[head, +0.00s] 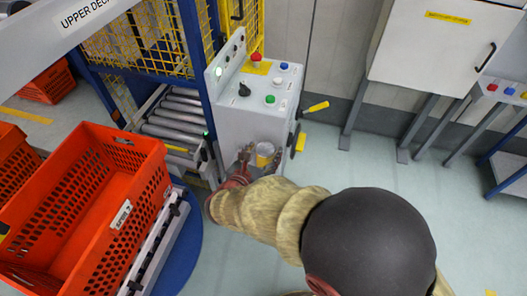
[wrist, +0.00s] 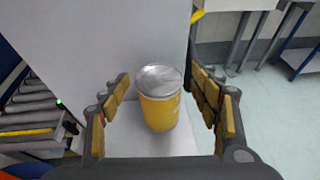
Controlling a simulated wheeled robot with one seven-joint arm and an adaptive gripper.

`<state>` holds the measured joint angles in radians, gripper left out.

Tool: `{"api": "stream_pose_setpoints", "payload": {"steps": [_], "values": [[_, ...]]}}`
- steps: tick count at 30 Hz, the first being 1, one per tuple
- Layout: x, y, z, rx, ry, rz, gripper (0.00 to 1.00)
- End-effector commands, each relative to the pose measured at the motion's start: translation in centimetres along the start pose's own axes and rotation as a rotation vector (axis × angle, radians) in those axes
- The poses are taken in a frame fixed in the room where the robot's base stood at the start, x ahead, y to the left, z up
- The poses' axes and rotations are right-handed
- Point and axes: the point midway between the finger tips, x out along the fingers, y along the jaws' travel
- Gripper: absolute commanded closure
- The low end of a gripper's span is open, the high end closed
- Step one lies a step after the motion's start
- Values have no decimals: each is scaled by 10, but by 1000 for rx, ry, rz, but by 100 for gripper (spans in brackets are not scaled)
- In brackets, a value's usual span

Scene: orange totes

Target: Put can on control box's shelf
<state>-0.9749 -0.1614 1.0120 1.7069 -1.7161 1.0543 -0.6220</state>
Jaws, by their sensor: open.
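A yellow can (wrist: 159,105) with a silver top stands upright on the light shelf (wrist: 190,139) of the control box (head: 250,110). It also shows partly in the head view (head: 264,158). My gripper (wrist: 163,107) is open, its padded fingers to the left and right of the can with a visible gap on each side. In the head view my gripper (head: 258,162) is at the front of the control box, low down, and my arm hides part of it.
Orange totes (head: 85,200) stand at the left beside a roller conveyor (head: 178,118). A yellow-handled part (head: 315,107) sticks out right of the control box. A grey cabinet (head: 430,45) stands at the back right. The floor to the right is clear.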

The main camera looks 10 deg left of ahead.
Motion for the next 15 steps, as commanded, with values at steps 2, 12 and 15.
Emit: {"api": "stream_pose_setpoints", "payload": {"steps": [2,12,15], "values": [[-2,0,5,1,0,0,38],[-63,2,6,-2,0,6,38],[-83,2,6,-2,-1,5,38]]}}
